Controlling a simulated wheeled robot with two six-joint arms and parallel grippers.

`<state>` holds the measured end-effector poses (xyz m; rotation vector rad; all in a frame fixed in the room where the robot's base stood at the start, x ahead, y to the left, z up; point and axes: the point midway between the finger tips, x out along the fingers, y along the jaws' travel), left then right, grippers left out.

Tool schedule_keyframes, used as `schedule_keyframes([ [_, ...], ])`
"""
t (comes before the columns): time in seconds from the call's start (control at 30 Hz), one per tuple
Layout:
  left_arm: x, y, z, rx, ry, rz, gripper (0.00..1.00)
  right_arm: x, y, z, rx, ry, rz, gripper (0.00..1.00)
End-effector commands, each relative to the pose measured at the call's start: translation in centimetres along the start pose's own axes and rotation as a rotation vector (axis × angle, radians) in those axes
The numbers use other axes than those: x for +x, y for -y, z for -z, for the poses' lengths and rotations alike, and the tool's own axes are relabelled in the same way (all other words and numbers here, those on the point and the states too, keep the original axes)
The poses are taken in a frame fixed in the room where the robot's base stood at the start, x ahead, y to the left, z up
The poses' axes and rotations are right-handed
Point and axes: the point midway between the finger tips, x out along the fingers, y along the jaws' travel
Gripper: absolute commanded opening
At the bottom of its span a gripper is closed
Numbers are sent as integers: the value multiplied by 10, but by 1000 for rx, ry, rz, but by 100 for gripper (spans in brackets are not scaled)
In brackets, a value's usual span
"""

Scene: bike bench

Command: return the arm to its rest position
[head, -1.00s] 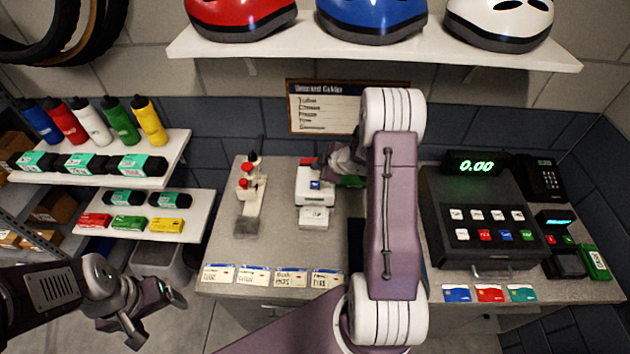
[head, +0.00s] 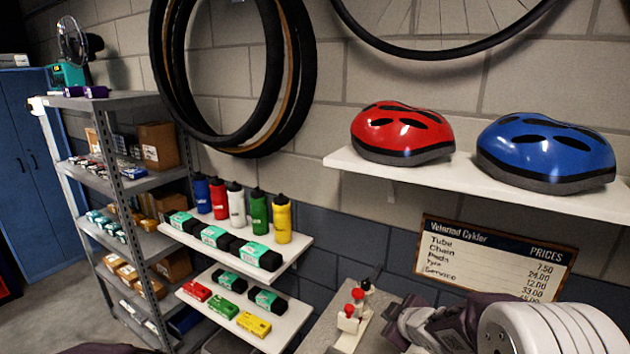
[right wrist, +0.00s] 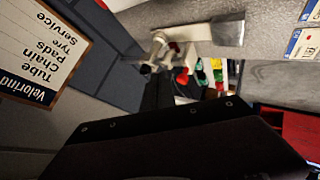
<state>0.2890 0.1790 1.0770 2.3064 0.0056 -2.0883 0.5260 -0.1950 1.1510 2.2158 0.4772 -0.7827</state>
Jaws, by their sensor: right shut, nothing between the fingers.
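My right arm (head: 550,328) fills the lower right corner of the head view, with its white joint and purple links close to the camera. Its wrist end points left, over the counter, beside the small red-capped bottles (head: 353,308). In the right wrist view my right gripper (right wrist: 163,88) shows as a dark body with narrow fingers, shut and empty. Beyond it are the counter and the blurred bottles. My left gripper is out of view; only a dark purple edge shows at the bottom left of the head view.
The price board (head: 494,258) hangs behind my right arm, also near in the right wrist view (right wrist: 40,50). A helmet shelf (head: 480,180) is above it. The bottle shelf (head: 290,256) and a grey rack (head: 150,240) stand left. Open floor (head: 60,320) shows at lower left.

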Motion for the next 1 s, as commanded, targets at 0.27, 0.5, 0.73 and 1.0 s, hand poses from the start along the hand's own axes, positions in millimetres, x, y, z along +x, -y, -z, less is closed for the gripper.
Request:
schedule_keyframes([
  [0.27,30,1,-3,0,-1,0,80,-73,142,-107,638,503,152,0],
  [0.5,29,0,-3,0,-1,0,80,-109,193,-136,860,742,234,0],
  [0.73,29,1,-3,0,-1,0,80,-108,192,-136,864,744,231,0],
  [1.0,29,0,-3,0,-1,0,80,-108,192,-136,862,742,231,0],
])
